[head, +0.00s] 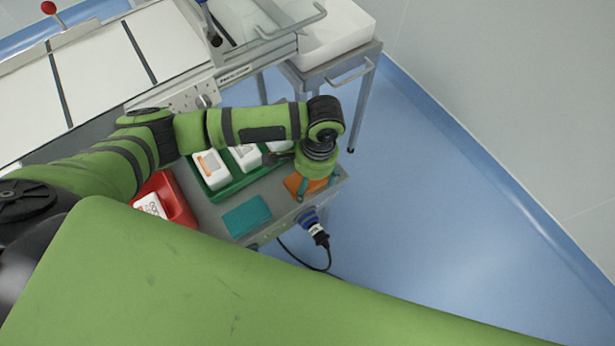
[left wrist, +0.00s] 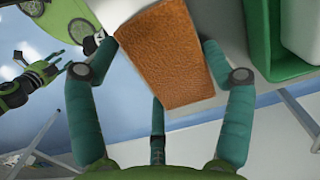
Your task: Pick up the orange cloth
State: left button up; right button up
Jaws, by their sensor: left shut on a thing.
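The orange cloth (head: 293,184) shows at the right corner of the grey cart, partly hidden under my left gripper (head: 316,189). That gripper points down over the cart corner with its teal fingers at the cloth. In the left wrist view the cloth (left wrist: 168,62) is a flat, rough orange piece between the fingers of my left gripper (left wrist: 160,52), which is shut on it. I cannot tell whether the cloth is clear of the cart top. My right gripper (left wrist: 52,66) shows small at the left of the left wrist view, away from the cloth; its opening is unclear.
A green tray (head: 217,197) with white packs lies behind the cloth on the cart (head: 215,222). A teal cloth (head: 247,215) lies to the left, beyond it a red bin (head: 176,197). A plug with a black cable (head: 317,233) hangs at the cart's front. Blue floor at right is free.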

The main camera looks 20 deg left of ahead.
aim_at(310, 187)
pick_arm(q)
jog(key=shift+r, duration=0.4)
jog(key=r, duration=0.3)
jog(key=shift+s+d+r, duration=0.35)
jog(key=shift+s+r, duration=0.05)
jog(key=s+d+r, duration=0.4)
jog(key=s, duration=0.1)
jog(key=s+d+r+p, duration=0.1)
jog(key=s+d+r, duration=0.1)
jog(key=s, duration=0.1)
jog(key=shift+s+d+r, duration=0.2)
jog(key=shift+d, duration=0.1)
